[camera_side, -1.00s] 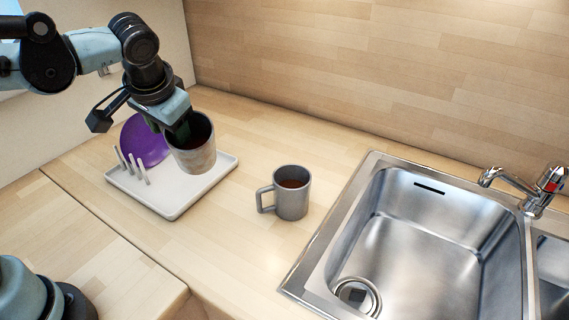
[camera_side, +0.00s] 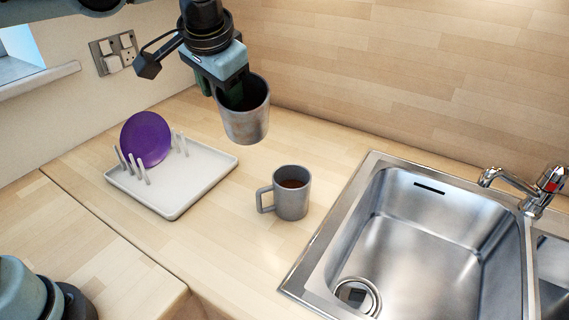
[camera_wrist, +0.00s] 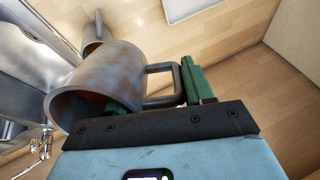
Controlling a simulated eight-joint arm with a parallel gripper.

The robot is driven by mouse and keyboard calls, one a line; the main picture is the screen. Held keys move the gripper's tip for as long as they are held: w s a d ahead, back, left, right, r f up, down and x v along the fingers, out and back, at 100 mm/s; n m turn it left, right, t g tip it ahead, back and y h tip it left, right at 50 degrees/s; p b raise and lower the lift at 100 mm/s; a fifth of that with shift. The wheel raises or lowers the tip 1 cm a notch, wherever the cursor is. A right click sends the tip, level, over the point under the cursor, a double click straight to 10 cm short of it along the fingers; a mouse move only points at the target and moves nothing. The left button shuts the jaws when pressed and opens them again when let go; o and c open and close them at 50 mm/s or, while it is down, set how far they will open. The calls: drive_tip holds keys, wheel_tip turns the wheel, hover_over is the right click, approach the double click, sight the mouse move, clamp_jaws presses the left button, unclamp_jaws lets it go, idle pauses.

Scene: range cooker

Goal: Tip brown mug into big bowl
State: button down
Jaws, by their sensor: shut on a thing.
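A mottled grey-brown mug (camera_side: 246,122) is held in the air above the counter, between the drying rack and a second mug. It looks close to upright, with a slight tilt. My gripper (camera_side: 232,97) is shut on its handle side; the held mug (camera_wrist: 110,75) and green fingers of my gripper (camera_wrist: 160,90) also show in the wrist view. Its inside looks dark brown in the side view, and I cannot tell how full it is. No big bowl shows in either view.
A plain grey mug (camera_side: 291,200) with brown liquid stands on the counter (camera_side: 240,255). A white drying rack (camera_side: 175,208) holds a purple plate (camera_side: 146,139) at left. A steel sink (camera_side: 420,240) with a tap (camera_side: 535,188) is at right. Wall sockets (camera_side: 114,53) are at upper left.

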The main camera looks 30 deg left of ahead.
drive_tip(key=w+d+f+m+h, duration=0.1)
drive_tip(key=w+d+m, duration=0.1)
drive_tip(key=d, duration=0.8)
drive_tip(key=w+d+f+m+h, duration=0.1)
drive_tip(key=w+d+m, duration=0.1)
drive_tip(key=d, duration=0.9)
wheel_tip(320, 180, down, 13)
drive_tip(key=t, duration=0.1)
drive_tip(key=shift+w, duration=0.15)
drive_tip(key=shift+r+t+y, duration=0.15)
drive_tip(key=shift+t+y, duration=0.15)
drive_tip(key=shift+t, duration=0.1)
drive_tip(key=shift+r+t, duration=0.2)
drive_tip(key=shift+t, duration=0.3)
drive_tip(key=shift+r+t, duration=0.15)
drive_tip(key=shift+t, duration=0.25)
drive_tip(key=shift+r+t+y, duration=0.15)
drive_tip(key=shift+t+y, duration=0.15)
drive_tip(key=shift+t, duration=0.1)
